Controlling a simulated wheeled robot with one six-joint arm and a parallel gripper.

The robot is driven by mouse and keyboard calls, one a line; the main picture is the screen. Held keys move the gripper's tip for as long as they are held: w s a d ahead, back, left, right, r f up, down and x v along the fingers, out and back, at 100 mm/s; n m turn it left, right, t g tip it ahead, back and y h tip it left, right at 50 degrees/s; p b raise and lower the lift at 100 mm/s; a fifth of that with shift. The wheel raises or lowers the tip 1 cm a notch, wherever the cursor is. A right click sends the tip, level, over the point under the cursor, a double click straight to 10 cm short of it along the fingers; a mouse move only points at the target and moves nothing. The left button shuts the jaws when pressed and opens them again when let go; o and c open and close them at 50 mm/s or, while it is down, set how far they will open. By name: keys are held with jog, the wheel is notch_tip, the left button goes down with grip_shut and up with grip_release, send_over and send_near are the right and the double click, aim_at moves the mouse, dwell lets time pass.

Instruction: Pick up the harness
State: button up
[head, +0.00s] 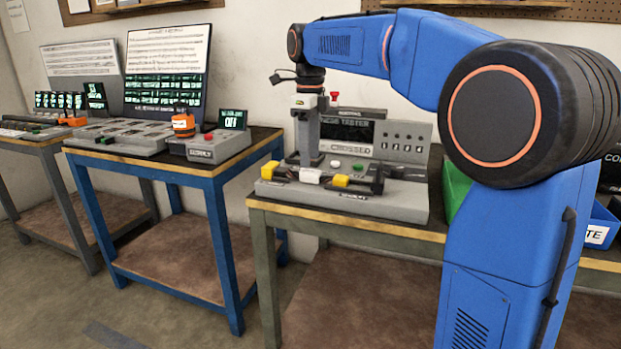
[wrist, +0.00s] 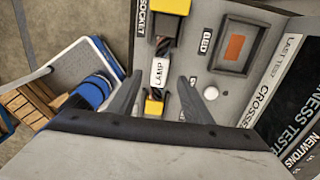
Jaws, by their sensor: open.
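The harness (wrist: 160,72) lies on the grey tester, a dark cable with a white tag reading LAMP and yellow connectors at both ends. In the head view its white tag (head: 312,176) shows between the yellow ends. My gripper (wrist: 160,77) is open, with one finger on each side of the harness near the tag; nothing is clamped. In the head view my gripper (head: 305,163) points straight down at the harness. I cannot tell whether the fingers touch it.
The tester (head: 400,205) stands on a grey-legged table; its screen reads CROSSED. A green bin (head: 455,190) stands at the tester's right. A blue table (head: 215,175) with a supply box is to the left.

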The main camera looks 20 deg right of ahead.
aim_at(311, 171)
jog(key=shift+s+d+f, duration=0.1)
jog(key=shift+f, duration=1.95)
grip_shut()
jog(key=shift+r, duration=0.1)
